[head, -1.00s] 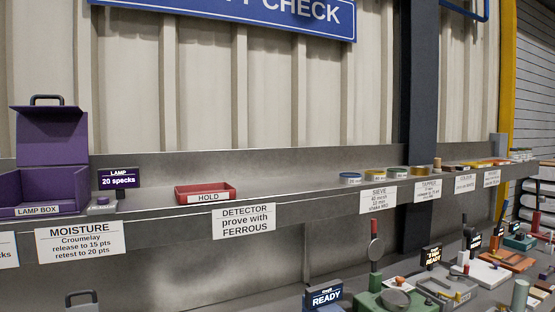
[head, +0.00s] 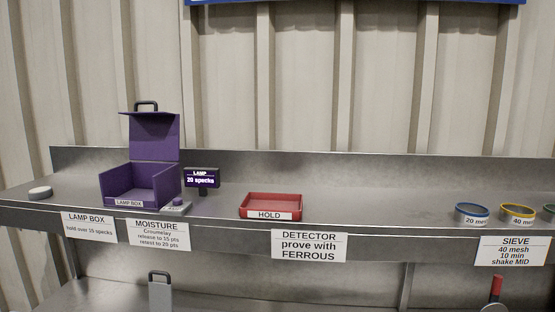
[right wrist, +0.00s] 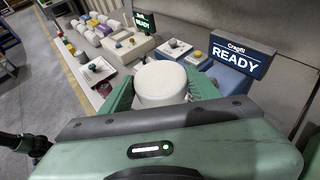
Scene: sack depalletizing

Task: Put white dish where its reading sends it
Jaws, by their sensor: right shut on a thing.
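In the right wrist view, my right gripper (right wrist: 162,88) is shut on a round white dish (right wrist: 160,76), its green fingers on either side of it. Neither gripper shows in the head view. On the shelf, the purple lamp box (head: 140,183) has its lid up and looks empty. The lamp display (head: 202,178) reads 20 specks. The lamp box sign (head: 88,228) reads "hold over 15 specks". A red tray marked HOLD (head: 270,201) stands right of the lamp box and looks empty.
Another small white round piece (head: 40,193) lies at the shelf's left. Blue (head: 472,210) and yellow (head: 517,211) sieves stand at the right. The shelf between HOLD and the sieves is clear. A READY display (right wrist: 238,52) shows in the right wrist view.

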